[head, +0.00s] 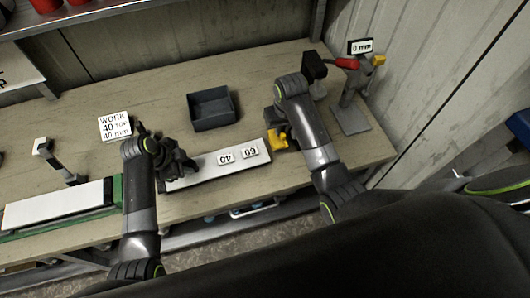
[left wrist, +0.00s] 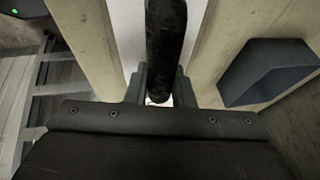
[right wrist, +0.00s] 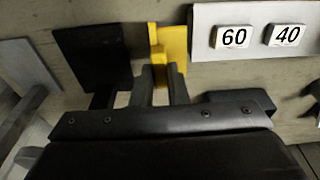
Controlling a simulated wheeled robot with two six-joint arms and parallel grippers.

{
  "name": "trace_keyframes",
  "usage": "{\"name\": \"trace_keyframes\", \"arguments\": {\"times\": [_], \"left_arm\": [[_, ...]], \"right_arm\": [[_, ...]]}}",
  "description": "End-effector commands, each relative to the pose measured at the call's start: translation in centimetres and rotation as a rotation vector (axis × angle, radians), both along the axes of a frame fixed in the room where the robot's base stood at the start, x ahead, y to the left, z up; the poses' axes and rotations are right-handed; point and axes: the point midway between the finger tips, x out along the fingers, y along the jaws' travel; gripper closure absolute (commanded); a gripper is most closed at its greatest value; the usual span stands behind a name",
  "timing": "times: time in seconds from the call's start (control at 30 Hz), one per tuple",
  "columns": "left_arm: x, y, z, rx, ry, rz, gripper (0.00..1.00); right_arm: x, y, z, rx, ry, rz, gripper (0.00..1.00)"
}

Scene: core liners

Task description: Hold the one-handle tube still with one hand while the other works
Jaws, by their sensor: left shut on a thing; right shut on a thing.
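A long white piece (head: 205,170) with number tags 60 (head: 250,152) and 40 (head: 226,158) lies across the bench front; I cannot tell whether it is the one-handle tube. A yellow part (head: 278,140) sits at its right end. My right gripper (head: 272,128) is shut on this yellow part, which also shows between the fingers in the right wrist view (right wrist: 172,45). My left gripper (head: 184,166) is at the white piece's left end, shut on a black upright bar (left wrist: 165,40). The bar hides what lies behind it.
A dark open bin (head: 212,108) stands behind the white piece. A sign (head: 115,126) reads WORK 40. A white bar in a green holder (head: 60,208) lies left. A stand with a display (head: 360,47) and red handle (head: 346,63) is at back right.

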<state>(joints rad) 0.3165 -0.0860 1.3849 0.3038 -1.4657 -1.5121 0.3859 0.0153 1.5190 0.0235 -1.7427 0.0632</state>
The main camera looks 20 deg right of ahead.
Motion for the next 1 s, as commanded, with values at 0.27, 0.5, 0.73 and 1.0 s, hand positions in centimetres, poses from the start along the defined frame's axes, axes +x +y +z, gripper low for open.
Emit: {"name": "trace_keyframes", "arguments": {"times": [0.27,0.5,0.73,1.0], "left_arm": [[-0.2,0.1,-0.4,0.004,0.007,-0.001,1.0],[-0.2,0.1,-0.3,0.003,0.006,-0.001,0.64],[-0.1,0.1,-0.1,0.001,0.002,-0.001,0.53],[-0.1,0.3,0.7,0.001,-0.001,0.001,0.53]], "right_arm": [[0.0,0.0,0.5,0.0,0.0,0.0,1.0],[0.0,0.0,0.5,0.0,0.0,0.0,1.0],[0.0,0.0,0.5,0.0,0.0,0.0,1.0],[0.0,0.0,0.5,0.0,0.0,0.0,1.0]]}}
